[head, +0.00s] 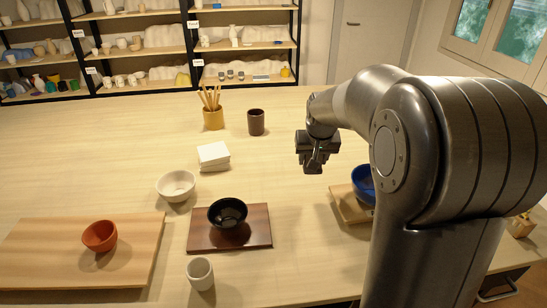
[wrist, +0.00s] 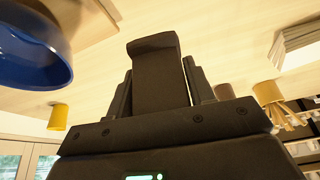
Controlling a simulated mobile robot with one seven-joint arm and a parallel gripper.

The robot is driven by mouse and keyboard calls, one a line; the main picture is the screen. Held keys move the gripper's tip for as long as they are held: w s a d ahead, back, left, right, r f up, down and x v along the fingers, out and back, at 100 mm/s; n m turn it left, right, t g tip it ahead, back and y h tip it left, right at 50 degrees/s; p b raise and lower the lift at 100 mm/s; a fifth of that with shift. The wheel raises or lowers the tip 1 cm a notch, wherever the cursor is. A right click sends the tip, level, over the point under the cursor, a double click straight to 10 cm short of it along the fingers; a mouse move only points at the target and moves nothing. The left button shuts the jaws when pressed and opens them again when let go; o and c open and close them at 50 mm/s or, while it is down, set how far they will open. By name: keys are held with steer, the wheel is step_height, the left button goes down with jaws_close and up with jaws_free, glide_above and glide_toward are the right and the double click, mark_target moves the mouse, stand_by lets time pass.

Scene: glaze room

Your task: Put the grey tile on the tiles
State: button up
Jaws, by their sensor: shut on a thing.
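The tiles (head: 214,157) are a low white stack on the table left of my gripper, its top uncovered. They also show at the upper right of the wrist view (wrist: 298,48). My gripper (head: 313,169) is above the table, right of the tiles and apart from them. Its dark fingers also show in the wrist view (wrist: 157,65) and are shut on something. The held thing cannot be made out clearly behind the dark fingers. No grey tile shows on the table, so the held thing seems to be the grey tile.
A blue bowl (head: 362,184) on a wooden board (head: 346,206) stands right of my gripper, partly behind my arm. A cream bowl (head: 176,186), a black bowl (head: 227,212), a brown cup (head: 256,122) and a brush pot (head: 213,118) surround the tiles. Table between tiles and gripper is clear.

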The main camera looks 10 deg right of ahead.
steer(key=w+a+r+n+y, duration=0.1)
steer(key=w+a+r+n, duration=0.2)
steer(key=w+a, duration=0.45)
steer(key=w+a+r+n+y, duration=0.1)
steer(key=w+a+r+n, duration=0.15)
steer(key=w+a, duration=0.55)
glide_above(218, 151)
steer(key=s+d, duration=0.1)
steer(key=s, duration=0.1)
steer(key=f, duration=0.6)
steer(key=shift+w, duration=0.25)
steer(key=shift+a+f+g, duration=0.15)
steer(key=shift+f+g, duration=0.15)
steer(key=shift+f, duration=1.9)
steer(key=shift+f, duration=0.1)
steer(key=o, duration=1)
steer(key=shift+o, duration=0.2)
